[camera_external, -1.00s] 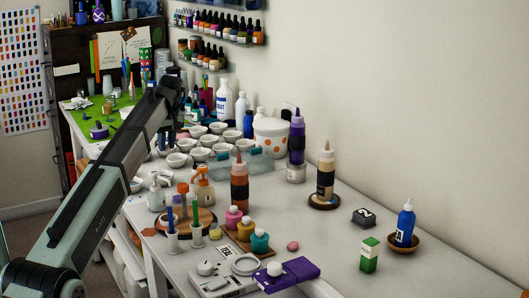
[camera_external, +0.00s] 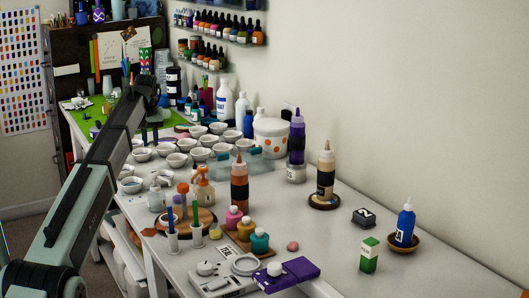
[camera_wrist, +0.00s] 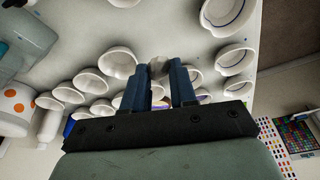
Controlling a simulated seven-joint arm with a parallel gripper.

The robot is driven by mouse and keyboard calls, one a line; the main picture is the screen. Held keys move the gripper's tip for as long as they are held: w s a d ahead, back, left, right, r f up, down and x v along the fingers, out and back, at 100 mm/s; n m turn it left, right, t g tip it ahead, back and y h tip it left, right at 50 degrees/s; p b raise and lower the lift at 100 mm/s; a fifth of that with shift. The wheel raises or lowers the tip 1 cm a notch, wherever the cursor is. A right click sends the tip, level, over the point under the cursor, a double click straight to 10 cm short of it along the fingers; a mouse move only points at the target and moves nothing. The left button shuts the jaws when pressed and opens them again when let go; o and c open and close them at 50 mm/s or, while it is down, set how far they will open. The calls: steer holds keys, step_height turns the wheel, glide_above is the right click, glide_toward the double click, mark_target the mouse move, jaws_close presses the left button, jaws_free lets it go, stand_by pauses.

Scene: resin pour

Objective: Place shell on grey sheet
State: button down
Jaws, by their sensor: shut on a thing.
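In the wrist view my gripper (camera_wrist: 160,76) has its two blue fingers closed on a small grey-beige thing (camera_wrist: 158,66) at the tips. It is probably the shell, but it is too small and partly covered to be sure. Its clearance above the white table cannot be told.
Several white bowls (camera_external: 177,159) crowd the far table and surround the fingers in the wrist view (camera_wrist: 117,61). A white tub with orange dots (camera_external: 271,138) and bottles stand beside them. A green mat (camera_external: 88,120) lies at the back left.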

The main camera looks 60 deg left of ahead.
steer(key=shift+f, duration=4.95)
steer(key=shift+f, duration=0.1)
steer(key=c, duration=0.9)
jaws_free()
steer(key=v, duration=1.2)
